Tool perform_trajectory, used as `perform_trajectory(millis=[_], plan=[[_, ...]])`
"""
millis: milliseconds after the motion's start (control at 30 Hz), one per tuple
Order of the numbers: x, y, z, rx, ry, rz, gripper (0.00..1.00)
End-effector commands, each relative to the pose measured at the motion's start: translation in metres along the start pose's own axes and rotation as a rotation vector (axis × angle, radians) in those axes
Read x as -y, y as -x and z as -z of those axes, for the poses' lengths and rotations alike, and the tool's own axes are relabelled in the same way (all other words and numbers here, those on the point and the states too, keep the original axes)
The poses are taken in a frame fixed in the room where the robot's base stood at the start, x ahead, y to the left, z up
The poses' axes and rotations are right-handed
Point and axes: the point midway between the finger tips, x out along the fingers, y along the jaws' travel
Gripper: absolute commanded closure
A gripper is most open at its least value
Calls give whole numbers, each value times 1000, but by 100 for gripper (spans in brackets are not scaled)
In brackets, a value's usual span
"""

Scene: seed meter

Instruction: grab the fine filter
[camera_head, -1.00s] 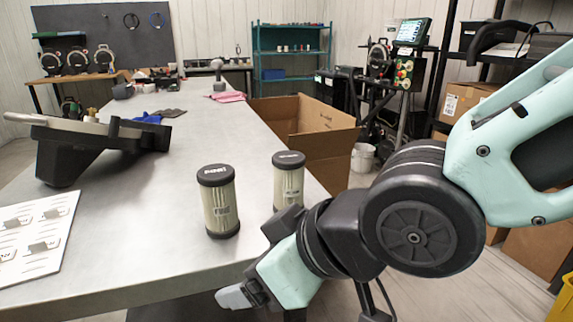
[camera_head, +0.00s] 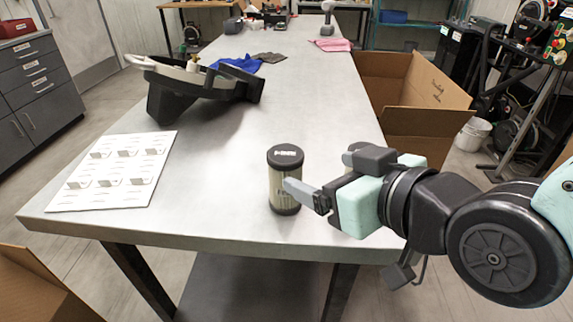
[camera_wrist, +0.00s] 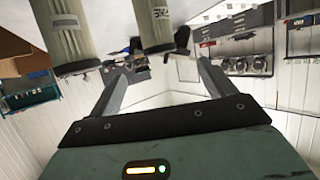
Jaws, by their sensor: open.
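Two upright cylindrical filters with pale pleated bodies and dark end caps stand near the table's right edge. The nearer filter (camera_head: 285,153) shows lettering on its cap that I cannot read surely in the head view. The other filter (camera_head: 348,158) is mostly hidden behind my gripper. My gripper (camera_head: 300,190) is level and points left, with one grey finger in front of the nearer filter. In the upside-down wrist view, the fingers are apart and empty. One filter (camera_wrist: 156,22) shows beyond the gap between them, the other (camera_wrist: 62,30) more to the left.
A grey table (camera_head: 225,200) carries a white bracket sheet (camera_head: 115,170) at left and a black housing (camera_head: 195,88) behind it. Blue and pink cloths lie farther back. An open cardboard box (camera_head: 425,110) stands right of the table. Table space left of the filters is clear.

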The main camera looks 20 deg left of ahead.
Motion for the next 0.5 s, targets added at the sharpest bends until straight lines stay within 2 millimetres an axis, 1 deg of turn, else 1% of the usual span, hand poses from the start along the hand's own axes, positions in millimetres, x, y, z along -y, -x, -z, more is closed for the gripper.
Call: perform_trajectory(millis=[33, 167, 500], plan=[[0, 0, 4, 7, -1, 0, 17], [0, -5, 2, 8, 2, -5, 17], [0, -26, 2, 8, 1, -4, 17]])
